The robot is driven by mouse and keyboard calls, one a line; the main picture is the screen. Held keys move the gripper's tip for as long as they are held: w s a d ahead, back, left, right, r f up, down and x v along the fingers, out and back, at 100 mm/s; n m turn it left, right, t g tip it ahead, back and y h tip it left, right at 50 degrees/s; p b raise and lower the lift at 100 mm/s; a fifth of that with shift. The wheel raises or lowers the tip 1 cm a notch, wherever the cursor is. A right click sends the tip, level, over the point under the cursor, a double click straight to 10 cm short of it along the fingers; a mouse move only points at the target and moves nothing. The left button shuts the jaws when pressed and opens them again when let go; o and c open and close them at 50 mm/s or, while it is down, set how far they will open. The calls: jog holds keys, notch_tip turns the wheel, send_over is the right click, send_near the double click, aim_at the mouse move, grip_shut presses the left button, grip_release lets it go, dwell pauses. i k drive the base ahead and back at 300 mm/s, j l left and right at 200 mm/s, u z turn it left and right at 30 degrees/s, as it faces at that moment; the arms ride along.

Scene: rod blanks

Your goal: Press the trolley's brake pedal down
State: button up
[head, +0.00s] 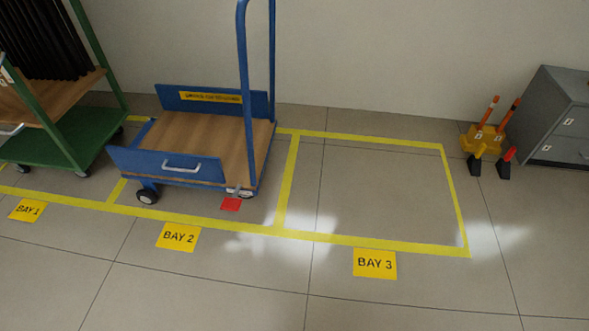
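A blue trolley (195,148) with a wooden deck stands inside the yellow lines of bay 2. Its tall blue push handle (246,90) rises at its right end. A red brake pedal (231,204) sticks out low at the trolley's front right corner, beside a wheel, close to the floor. I cannot tell from this view whether the pedal is up or down. A grey handle (181,166) is on the trolley's blue front panel. My gripper is not in view.
A green rack (42,145) stands in bay 1 at the left. Bay 3 (370,190) is empty. A yellow stand with orange-handled items (482,142) and a grey cabinet (560,115) are at the right wall. The floor in front of the bays is clear.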

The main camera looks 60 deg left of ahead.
aim_at(233, 204)
jog(key=u, duration=2.75)
jog(key=i+j+z, duration=0.15)
jog(key=i+z, duration=0.3)
jog(key=i, duration=0.5)
